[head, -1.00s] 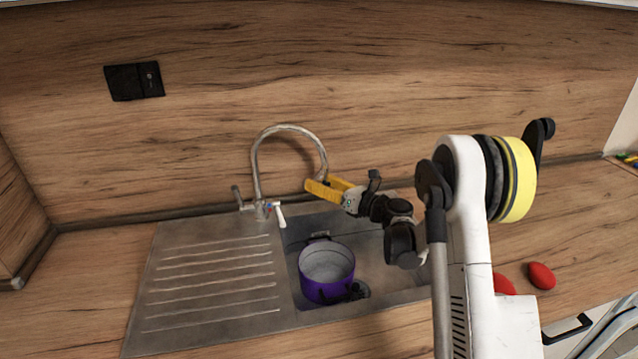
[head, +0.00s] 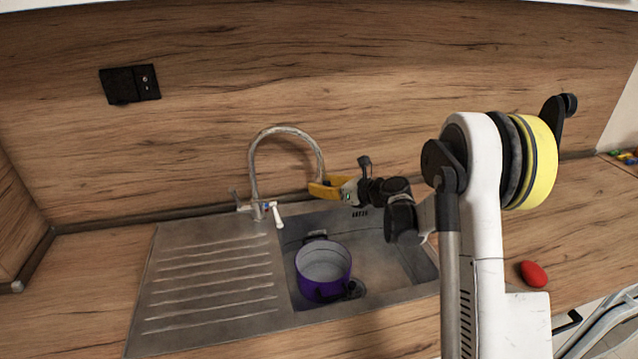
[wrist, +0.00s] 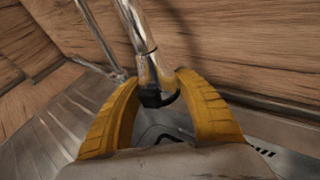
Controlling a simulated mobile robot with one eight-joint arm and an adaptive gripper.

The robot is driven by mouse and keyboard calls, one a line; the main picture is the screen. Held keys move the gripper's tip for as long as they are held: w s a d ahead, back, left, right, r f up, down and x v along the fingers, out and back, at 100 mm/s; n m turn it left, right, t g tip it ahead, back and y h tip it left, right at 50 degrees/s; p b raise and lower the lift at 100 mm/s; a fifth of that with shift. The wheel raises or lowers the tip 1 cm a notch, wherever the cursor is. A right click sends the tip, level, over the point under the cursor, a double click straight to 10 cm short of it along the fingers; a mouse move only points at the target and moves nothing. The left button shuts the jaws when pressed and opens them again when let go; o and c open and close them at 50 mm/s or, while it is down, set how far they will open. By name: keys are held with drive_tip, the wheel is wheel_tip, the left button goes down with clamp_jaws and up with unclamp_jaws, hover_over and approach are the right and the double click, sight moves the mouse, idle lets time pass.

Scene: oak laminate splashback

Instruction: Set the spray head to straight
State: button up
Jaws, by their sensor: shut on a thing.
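The tap's arched metal spout (head: 285,131) rises behind the sink and ends in the spray head (head: 321,172), which hangs over the basin's back edge. In the wrist view the spray head (wrist: 154,76) is a shiny tube end with a black nozzle, slightly tilted. My gripper (head: 325,188) has yellow fingers and comes from the right. In the wrist view my gripper (wrist: 158,80) is shut on the spray head, one finger on each side. The fingers hide part of the spray head in the head view.
A purple pot (head: 323,272) stands in the sink basin (head: 385,270), below my gripper. A ribbed drainboard (head: 210,285) lies left. The tap's white-tipped lever (head: 276,215) is by its base. A red object (head: 533,273) lies on the right counter. The wooden splashback (head: 400,90) is close behind.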

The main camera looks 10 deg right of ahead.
drive_tip(key=shift+r, duration=0.15)
drive_tip(key=o, duration=1)
drive_tip(key=shift+o, duration=1.2)
drive_tip(key=shift+s+r, duration=0.1)
drive_tip(key=shift+s, duration=0.05)
drive_tip(key=v, duration=1.2)
